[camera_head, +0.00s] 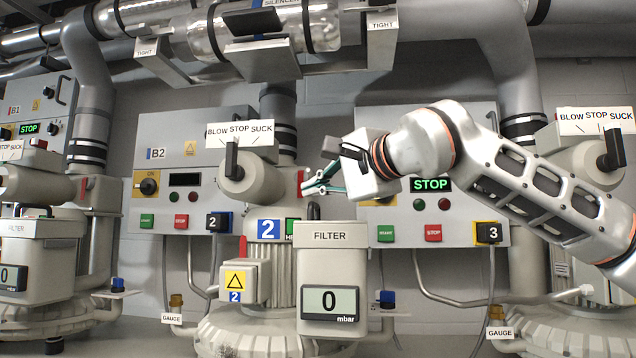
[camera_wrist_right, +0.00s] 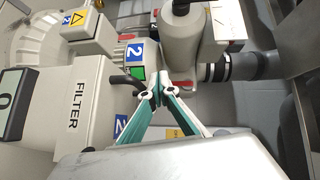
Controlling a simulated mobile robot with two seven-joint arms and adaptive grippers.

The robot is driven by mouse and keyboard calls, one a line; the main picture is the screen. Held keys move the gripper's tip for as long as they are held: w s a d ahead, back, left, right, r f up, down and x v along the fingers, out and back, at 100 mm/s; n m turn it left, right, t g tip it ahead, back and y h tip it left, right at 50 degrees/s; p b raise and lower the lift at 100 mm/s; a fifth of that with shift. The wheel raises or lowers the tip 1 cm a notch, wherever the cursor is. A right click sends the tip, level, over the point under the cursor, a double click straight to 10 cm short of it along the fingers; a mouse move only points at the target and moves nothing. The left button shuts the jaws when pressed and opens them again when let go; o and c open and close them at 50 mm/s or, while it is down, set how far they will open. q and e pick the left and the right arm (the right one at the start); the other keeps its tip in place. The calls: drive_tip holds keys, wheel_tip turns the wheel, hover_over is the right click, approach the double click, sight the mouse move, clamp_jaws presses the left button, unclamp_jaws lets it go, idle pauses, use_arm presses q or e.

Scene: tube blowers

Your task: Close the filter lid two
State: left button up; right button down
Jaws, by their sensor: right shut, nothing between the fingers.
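The filter two housing (camera_head: 330,262) is a pale grey box marked FILTER with a "0 mbar" display, in front of blower 2 in the head view. It also shows at the left of the right wrist view (camera_wrist_right: 88,105). A dark handle (camera_head: 313,211) stands up behind its top edge and also shows in the wrist view (camera_wrist_right: 125,80). I cannot tell whether the lid is fully closed. My right gripper (camera_head: 305,188) has white and teal fingers, shut and empty, above the housing. Its tips show beside the blower body in the wrist view (camera_wrist_right: 158,74). My left gripper is not in view.
The blow/stop/suck valve (camera_head: 240,165) of blower 2 is left of my right gripper. Control panel B2 (camera_head: 150,165) and another panel (camera_head: 455,235) stand behind. A blower with its own filter (camera_head: 30,245) is at left. Pipes (camera_head: 270,30) run overhead.

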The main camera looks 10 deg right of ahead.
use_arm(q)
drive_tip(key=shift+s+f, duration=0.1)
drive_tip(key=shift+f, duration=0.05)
use_arm(e)
drive_tip(key=shift+r+p, duration=0.45)
drive_tip(key=shift+r, duration=0.1)
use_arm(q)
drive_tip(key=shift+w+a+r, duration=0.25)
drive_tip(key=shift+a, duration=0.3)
use_arm(e)
drive_tip(key=s+r, duration=0.7)
drive_tip(key=r, duration=0.3)
drive_tip(key=shift+s, duration=0.2)
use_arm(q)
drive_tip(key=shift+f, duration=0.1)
use_arm(e)
drive_tip(key=shift+w+f, duration=0.1)
